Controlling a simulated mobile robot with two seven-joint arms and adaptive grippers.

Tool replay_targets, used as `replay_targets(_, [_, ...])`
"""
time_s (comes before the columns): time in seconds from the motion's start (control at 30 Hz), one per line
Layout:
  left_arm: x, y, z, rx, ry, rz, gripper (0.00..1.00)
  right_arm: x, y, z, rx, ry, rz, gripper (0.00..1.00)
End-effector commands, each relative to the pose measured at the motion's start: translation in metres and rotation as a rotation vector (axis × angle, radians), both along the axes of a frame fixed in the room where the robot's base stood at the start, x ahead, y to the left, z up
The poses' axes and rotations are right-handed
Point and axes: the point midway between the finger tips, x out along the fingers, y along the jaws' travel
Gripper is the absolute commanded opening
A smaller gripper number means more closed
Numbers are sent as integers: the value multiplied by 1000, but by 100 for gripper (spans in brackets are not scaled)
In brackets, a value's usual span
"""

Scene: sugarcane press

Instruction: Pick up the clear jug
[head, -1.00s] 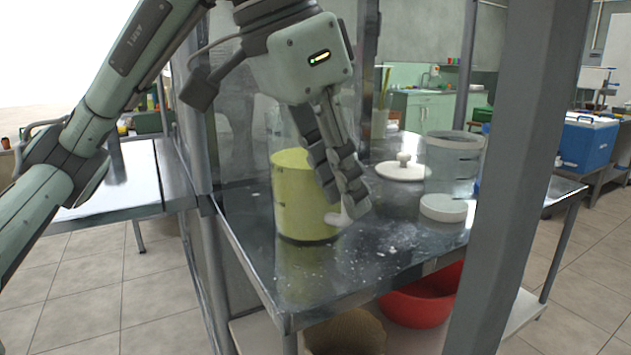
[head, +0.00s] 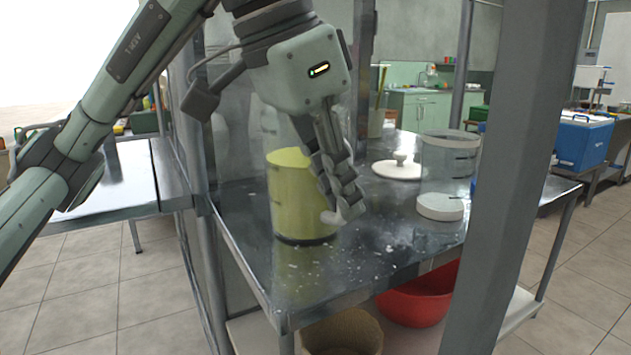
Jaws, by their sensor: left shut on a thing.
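The clear jug (head: 300,200) stands upright on the metal table at its left part. It holds yellow-green juice, and its see-through upper wall rises above the juice. My left gripper (head: 341,190) comes down from above on the jug's right side, in front of part of it. Its fingers are shut on the jug's handle, which they mostly hide; a pale bit shows by the fingertips. I see no clear gap between the jug and the table. My right gripper is not in view.
A white lid with a knob (head: 398,168), a clear container (head: 447,160) and a white round piece (head: 440,207) are right of the jug. Grey posts (head: 515,170) frame the table (head: 370,265). A red basin (head: 418,300) and a woven basket (head: 343,330) sit below.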

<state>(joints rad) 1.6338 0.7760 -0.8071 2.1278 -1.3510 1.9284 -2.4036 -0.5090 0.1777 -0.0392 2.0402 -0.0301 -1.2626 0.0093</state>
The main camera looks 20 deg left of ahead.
Motion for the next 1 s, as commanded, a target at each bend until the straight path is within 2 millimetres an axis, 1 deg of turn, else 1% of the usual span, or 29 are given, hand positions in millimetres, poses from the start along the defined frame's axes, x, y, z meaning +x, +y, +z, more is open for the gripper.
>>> replay_targets(0.27, [0, 0, 2, -1, 0, 0, 0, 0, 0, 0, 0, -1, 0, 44])
replay_targets(0.47, [0, -1, 11, -3, -2, 0, 0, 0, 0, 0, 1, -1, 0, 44])
replay_targets(0.67, [0, -1, 28, -3, -4, -1, 0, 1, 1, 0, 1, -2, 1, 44])
replay_targets(0.8, [0, -1, 43, -2, -3, -1, 0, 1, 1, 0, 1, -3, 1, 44])
replay_targets(1.0, [-11, -22, 56, -1, -4, -4, 0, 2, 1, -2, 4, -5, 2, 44])
